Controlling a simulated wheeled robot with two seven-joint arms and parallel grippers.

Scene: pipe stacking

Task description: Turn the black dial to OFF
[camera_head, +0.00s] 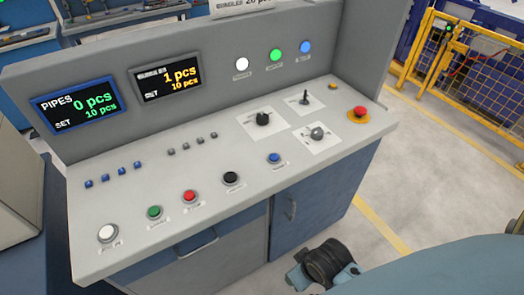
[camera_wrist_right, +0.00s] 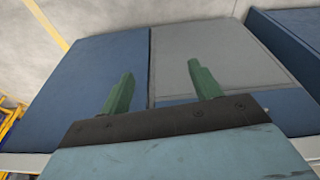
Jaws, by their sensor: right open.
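The black dial (camera_head: 263,118) sits on a white plate on the console's sloped top, right of the middle in the head view. Its label is too small to read, so its setting cannot be told. My right gripper (camera_wrist_right: 158,72) shows in the right wrist view with its two green fingers apart and nothing between them. It faces the console's blue and grey front panels, away from the dial. In the head view, part of my right arm (camera_head: 325,262) is low in front of the console, well below the dial. My left gripper is out of view.
Close to the dial are a black lever switch (camera_head: 305,98), a grey knob (camera_head: 316,132) and a red emergency button (camera_head: 359,113). Several push buttons line the console's front (camera_head: 150,245). A yellow fence (camera_head: 455,65) stands at the right. Floor between is clear.

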